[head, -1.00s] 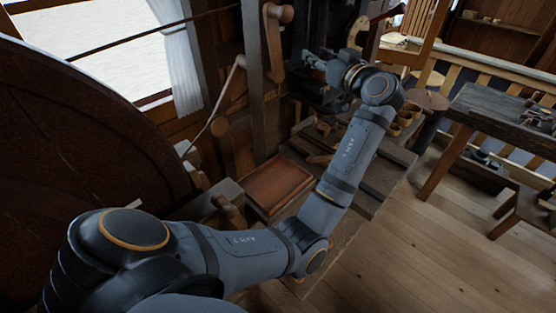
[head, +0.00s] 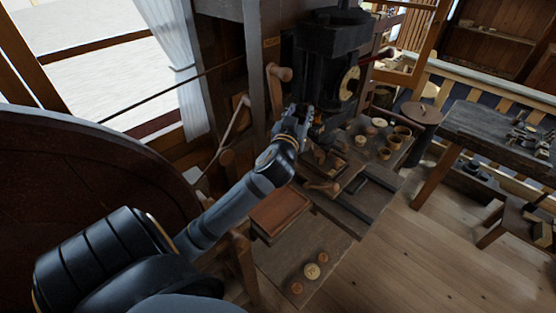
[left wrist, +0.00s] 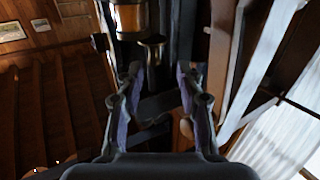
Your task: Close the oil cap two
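My left gripper (head: 297,116) is beside the dark machine (head: 329,60) in the head view. In the left wrist view its two fingers stand apart with nothing held between them (left wrist: 158,88). Ahead of the fingertips, at the top of that view, is an amber cylinder with metal bands (left wrist: 130,18). A small grey metal cup-like piece (left wrist: 152,46) sits just below and right of it, beyond the gap between the fingers. I cannot tell which of these is oil cap two or whether a cap is open. My right gripper is not in view.
A bench with several wooden cups (head: 402,132) lies right of the gripper. A reddish-brown tray (head: 279,212) and small round wooden pieces (head: 311,270) are nearer. A large dark wheel (head: 80,190) is at left. A wooden post (head: 271,60) stands close behind the gripper.

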